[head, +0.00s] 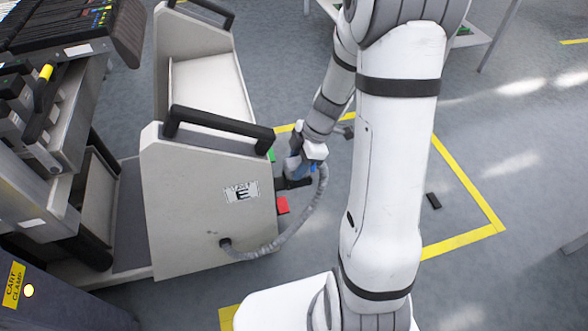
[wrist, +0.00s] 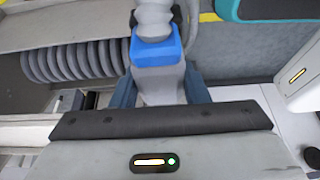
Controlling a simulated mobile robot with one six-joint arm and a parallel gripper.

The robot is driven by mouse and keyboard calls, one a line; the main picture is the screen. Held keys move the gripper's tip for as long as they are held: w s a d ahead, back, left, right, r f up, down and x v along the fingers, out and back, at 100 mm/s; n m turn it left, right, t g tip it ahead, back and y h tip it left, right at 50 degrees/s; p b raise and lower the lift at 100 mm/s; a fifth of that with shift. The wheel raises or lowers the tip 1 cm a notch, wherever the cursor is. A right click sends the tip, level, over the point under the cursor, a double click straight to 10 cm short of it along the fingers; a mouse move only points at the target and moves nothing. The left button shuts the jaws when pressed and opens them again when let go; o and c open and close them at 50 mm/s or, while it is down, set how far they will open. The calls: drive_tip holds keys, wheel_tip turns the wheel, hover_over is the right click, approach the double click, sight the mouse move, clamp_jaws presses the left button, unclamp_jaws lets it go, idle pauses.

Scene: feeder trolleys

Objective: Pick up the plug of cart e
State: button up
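Cart e (head: 205,210) is a pale trolley with an "E" label, at the left of the head view. A grey ribbed hose runs from low on its side up to the plug. In the wrist view the plug (wrist: 160,88) has a grey body and a blue collar, with the hose leaving at the top. My gripper (head: 300,168) is beside the cart's right side. In the wrist view my gripper's blue-grey fingers (wrist: 160,80) lie against both sides of the plug, with no gap visible. The plug's lower end is hidden by my gripper.
A black handle (head: 220,126) tops the cart's near end. Red (head: 283,206) and green (head: 271,155) pieces show at its right side. A dark machine stands at the left. Yellow-marked floor at the right is mostly clear, with a small black piece (head: 433,201) on it.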

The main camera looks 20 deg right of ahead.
sight(297, 161)
drive_tip(key=c, duration=0.8)
wheel_tip(297, 161, up, 13)
drive_tip(key=p, duration=0.3)
drive_tip(key=shift+p, duration=0.35)
